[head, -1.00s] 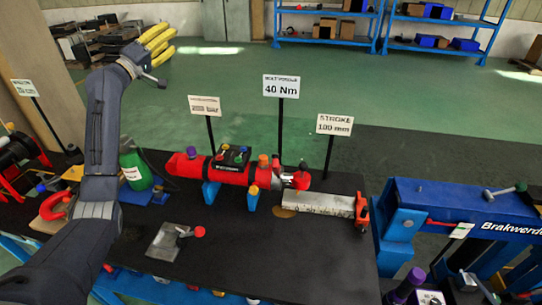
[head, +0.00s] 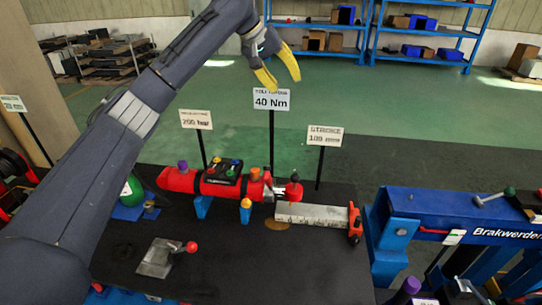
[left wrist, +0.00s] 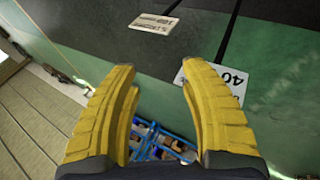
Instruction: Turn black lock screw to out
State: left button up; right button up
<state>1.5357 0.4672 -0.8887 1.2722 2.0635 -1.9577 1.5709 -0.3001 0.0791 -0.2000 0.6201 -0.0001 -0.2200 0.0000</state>
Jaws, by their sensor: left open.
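My left gripper (head: 283,80) is open and empty, with its yellow fingers spread just above the 40 Nm sign (head: 271,100) in the head view. The left wrist view shows both fingers (left wrist: 160,72) apart with nothing between them. A red cylinder (head: 180,180) lies on blue supports on the dark table, well below the gripper. A black block (head: 223,173) with several coloured knobs sits on it. A red knob (head: 293,190) stands at its right end, by a grey rod. I cannot tell which part is the black lock screw. My right gripper is not in view.
Signs on thin posts, 200 bar (head: 196,119) and 100 mm (head: 325,136), stand behind the cylinder. A pale bar (head: 312,215) lies to its right. A blue crane beam (head: 450,213) stands at the right. Blue shelves (head: 420,38) are far back across open green floor.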

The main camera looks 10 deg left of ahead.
aim_at(267, 167)
pick_arm(q)
jog(key=s+a+f+m+g+y, duration=0.1)
jog(key=a+f+m+g+y, duration=0.1)
jog(key=a+f, duration=0.35)
jog(key=a+f+m+g+y, duration=0.1)
jog(key=a+f+m+g, duration=0.15)
jog(key=f, duration=0.65)
jog(key=x, duration=1.7)
jog(key=shift+s+a+f, duration=0.1)
jog(key=shift+s+f, duration=0.1)
jog(key=shift+f, duration=0.05)
jog(key=shift+c, duration=0.5)
grip_shut()
jog(key=shift+r, duration=0.1)
